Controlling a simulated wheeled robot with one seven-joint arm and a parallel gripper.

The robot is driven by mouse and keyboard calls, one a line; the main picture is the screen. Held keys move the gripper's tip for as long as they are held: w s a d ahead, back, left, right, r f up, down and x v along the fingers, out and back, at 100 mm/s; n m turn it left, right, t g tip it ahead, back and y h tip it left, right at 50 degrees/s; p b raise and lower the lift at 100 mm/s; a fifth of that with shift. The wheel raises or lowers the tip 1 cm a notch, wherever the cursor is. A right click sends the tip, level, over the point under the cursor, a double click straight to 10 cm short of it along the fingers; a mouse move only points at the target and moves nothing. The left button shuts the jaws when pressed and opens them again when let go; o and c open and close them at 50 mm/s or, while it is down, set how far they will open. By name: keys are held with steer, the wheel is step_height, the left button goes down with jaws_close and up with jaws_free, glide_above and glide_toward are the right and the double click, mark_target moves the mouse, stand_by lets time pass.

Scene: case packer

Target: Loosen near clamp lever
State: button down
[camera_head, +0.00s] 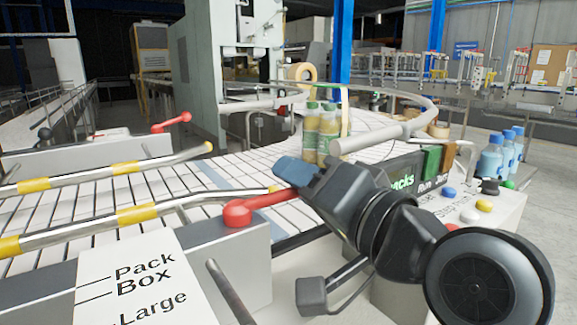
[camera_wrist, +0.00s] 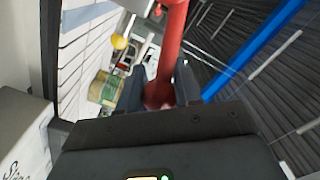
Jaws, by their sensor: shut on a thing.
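The near clamp lever (camera_head: 238,212) is red, with a round hub on a grey block (camera_head: 236,250) beside the conveyor and an arm running right to my gripper (camera_head: 297,178). My gripper is shut on the outer end of this lever; its fingers and wrist hide that end in the head view. In the wrist view the red lever (camera_wrist: 171,48) runs up from between the two dark fingers of my gripper (camera_wrist: 160,92). A second red lever (camera_head: 172,122) stands farther back on the left, apart from my gripper.
Guide rails with yellow bands (camera_head: 135,215) cross the conveyor (camera_head: 120,232) at left. Several green-capped bottles (camera_head: 328,130) stand on the belt behind my gripper. A button panel (camera_head: 468,210) and blue bottles (camera_head: 490,158) are at right. A "Pack Box" sign (camera_head: 135,300) is in front.

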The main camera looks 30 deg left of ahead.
steer(key=shift+s+d+m+t+p, duration=0.2)
steer(key=shift+m+t+p, duration=0.15)
steer(key=shift+t, duration=0.25)
steer(key=shift+h, duration=0.3)
steer(key=c, duration=0.8)
jaws_free()
steer(key=shift+b+v, duration=0.75)
steer(key=shift+v, duration=3.15)
